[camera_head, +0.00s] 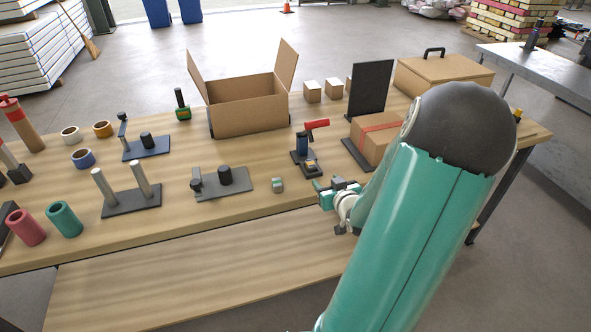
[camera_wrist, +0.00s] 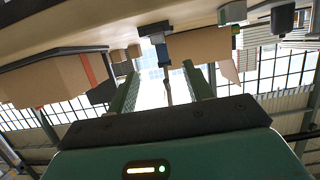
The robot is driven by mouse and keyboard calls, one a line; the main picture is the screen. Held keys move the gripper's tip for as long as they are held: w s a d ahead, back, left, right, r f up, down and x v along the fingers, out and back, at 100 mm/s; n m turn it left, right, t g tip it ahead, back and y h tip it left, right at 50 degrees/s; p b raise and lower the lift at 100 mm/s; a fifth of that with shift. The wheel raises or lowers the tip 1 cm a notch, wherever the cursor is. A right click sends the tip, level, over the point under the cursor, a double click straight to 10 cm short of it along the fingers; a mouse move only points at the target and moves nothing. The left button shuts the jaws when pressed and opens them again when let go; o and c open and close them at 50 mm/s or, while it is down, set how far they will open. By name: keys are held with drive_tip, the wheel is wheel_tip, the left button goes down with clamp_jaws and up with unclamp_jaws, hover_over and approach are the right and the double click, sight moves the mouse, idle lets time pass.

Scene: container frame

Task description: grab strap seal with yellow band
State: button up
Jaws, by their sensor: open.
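A small grey-green block (camera_head: 277,185) stands near the table's front edge; it may be the strap seal, but I cannot make out a yellow band on it. It also shows at the top of the wrist view (camera_wrist: 233,12). My gripper (camera_head: 322,195) is to the right of this block, near the front edge and apart from it. In the wrist view, the two fingers of my gripper (camera_wrist: 160,75) are spread with nothing held between them.
A strapping tool with a red handle (camera_head: 306,152) stands just behind my gripper. A taped carton (camera_head: 378,137) is to the right, partly behind my arm. An open carton (camera_head: 247,105) stands behind. Dark plates with posts (camera_head: 222,184) lie left of the block.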

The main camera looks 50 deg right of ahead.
approach(311, 163)
drive_tip(key=x, duration=0.2)
drive_tip(key=shift+w+d+f, duration=0.1)
drive_tip(key=shift+w+f, duration=0.15)
drive_tip(key=shift+f, duration=0.05)
drive_tip(key=shift+x, duration=2.85)
drive_tip(key=shift+r, duration=0.15)
clamp_jaws()
